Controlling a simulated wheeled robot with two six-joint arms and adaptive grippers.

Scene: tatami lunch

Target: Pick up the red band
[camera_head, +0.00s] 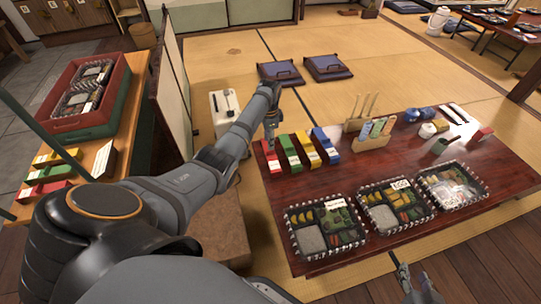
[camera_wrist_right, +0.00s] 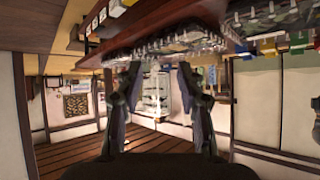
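The red band (camera_head: 270,158) lies at the left end of the dark red table, leftmost in a row with a green band (camera_head: 290,153), a yellow band (camera_head: 308,151) and a blue band (camera_head: 326,146). My left gripper (camera_head: 270,138) points down at the far end of the red band, touching it or just above. Its fingers are too small to tell whether they are open or shut. My right gripper (camera_head: 407,284) is at the table's near side. In the right wrist view its fingers (camera_wrist_right: 157,85) are apart with nothing between them.
Several lunch boxes (camera_head: 322,201) line the table's near edge (camera_head: 350,262). Another red band (camera_head: 43,191) lies on the left-hand bench, near a red crate (camera_head: 112,100). The table's middle is clear.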

